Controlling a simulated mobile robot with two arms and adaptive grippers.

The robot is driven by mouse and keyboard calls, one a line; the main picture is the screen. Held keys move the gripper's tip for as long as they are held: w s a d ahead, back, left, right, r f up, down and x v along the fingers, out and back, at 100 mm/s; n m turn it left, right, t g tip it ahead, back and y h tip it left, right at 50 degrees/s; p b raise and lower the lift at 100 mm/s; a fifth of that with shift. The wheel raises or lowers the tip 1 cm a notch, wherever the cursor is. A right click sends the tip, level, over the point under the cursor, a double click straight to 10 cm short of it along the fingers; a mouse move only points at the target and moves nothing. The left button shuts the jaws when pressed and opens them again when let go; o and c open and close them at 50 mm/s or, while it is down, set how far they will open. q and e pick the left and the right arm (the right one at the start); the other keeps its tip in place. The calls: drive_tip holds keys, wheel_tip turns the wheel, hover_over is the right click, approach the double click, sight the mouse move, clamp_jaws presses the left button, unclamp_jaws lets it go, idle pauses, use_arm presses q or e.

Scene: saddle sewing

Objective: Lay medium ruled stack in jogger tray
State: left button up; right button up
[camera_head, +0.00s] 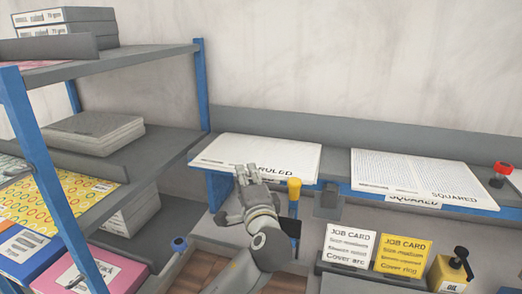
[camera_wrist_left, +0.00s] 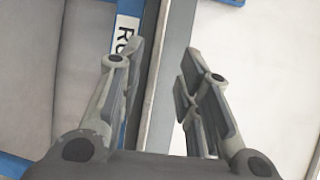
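A wide white ruled paper stack (camera_head: 262,153), marked RULED, lies flat on the raised back shelf. My left gripper (camera_head: 247,172) is at the stack's front edge, its fingers over the lower part of the stack in the head view. In the left wrist view the gripper (camera_wrist_left: 163,70) is open. The white paper (camera_wrist_left: 270,75) shows beyond and beside the right finger, and a label starting with RU (camera_wrist_left: 125,35) shows behind the left finger. I see no clear gap or contact between fingers and paper. I cannot make out the jogger tray. My right gripper is out of view.
A squared paper stack (camera_head: 425,176) lies to the right on the same shelf. A yellow-capped post (camera_head: 294,189) stands right of my gripper. Job cards (camera_head: 347,247) and a yellow oil can (camera_head: 449,273) stand at the front right. A blue-posted rack (camera_head: 45,165) fills the left.

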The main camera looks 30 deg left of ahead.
use_arm(q)
drive_tip(key=p+x, duration=0.2)
drive_tip(key=x, duration=0.4)
drive_tip(key=shift+a+f, duration=0.15)
drive_tip(key=shift+w+a+f, duration=0.15)
drive_tip(key=shift+a, duration=0.05)
drive_tip(key=shift+d, duration=0.1)
drive_tip(key=c, duration=0.6)
clamp_jaws()
use_arm(e)
wheel_tip(320, 180, up, 2)
drive_tip(key=shift+s+a+r, duration=0.15)
drive_tip(key=shift+r, duration=0.05)
